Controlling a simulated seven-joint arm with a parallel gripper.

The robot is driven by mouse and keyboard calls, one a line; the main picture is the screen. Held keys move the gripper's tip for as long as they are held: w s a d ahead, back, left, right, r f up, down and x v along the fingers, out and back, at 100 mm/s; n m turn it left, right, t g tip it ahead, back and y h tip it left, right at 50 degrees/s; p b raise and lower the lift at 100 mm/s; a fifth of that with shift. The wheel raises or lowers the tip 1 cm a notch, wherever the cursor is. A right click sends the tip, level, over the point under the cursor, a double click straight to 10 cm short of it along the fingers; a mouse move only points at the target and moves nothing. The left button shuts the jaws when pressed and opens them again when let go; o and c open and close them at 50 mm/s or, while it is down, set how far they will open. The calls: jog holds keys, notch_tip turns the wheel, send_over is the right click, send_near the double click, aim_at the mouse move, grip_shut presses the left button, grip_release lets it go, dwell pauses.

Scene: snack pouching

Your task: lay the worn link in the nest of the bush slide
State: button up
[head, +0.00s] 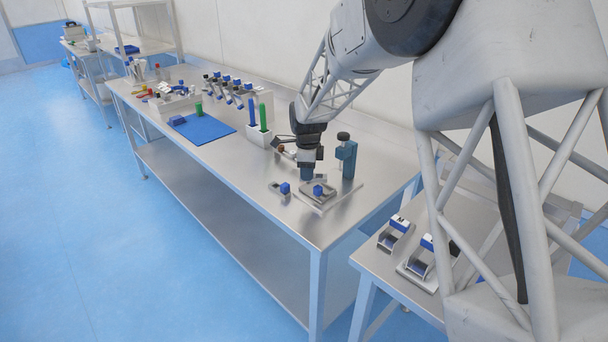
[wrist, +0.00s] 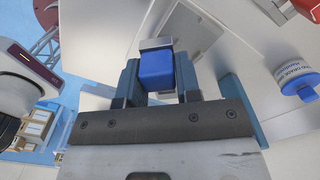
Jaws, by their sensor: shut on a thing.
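My gripper (head: 307,174) points down over the front end of the steel bench. In the wrist view its two teal fingers (wrist: 157,82) are shut on a blue block (wrist: 156,70) with a grey metal piece (wrist: 155,43) at its far end. I cannot tell for sure whether this is the worn link. In the head view a pale plate (head: 334,196) lies under and in front of the gripper, with a grey fixture bearing a blue block (head: 319,190). A small grey part with a blue block (head: 285,188) lies just left. The nest cannot be made out.
A teal post with a black knob (head: 346,158) stands right of the gripper. Left are a white holder (head: 259,137) with blue and green rods, a blue mat (head: 201,128) and a rack of several blue-topped parts (head: 230,88). A lower side table (head: 376,258) holds more fixtures.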

aim_at(316, 176)
jog(key=m, duration=0.1)
jog(key=w+d+m, duration=0.1)
jog(key=w+m, duration=0.1)
jog(key=m, duration=0.1)
jog(key=shift+w+d+r, duration=0.15)
jog(key=shift+w+d, duration=0.05)
jog(key=shift+d, duration=0.05)
jog(key=shift+w+d+r+m, duration=0.1)
jog(key=shift+w+d+m, duration=0.35)
jog(key=shift+m, duration=0.55)
jog(key=shift+w+d+m, duration=0.3)
jog(key=shift+w+m, duration=0.25)
jog(key=shift+m, duration=0.45)
jog(key=shift+f, duration=0.2)
jog(key=shift+f, duration=1.9)
jog(key=shift+f, duration=0.8)
jog(key=o, duration=1.1)
jog(key=shift+c, duration=0.2)
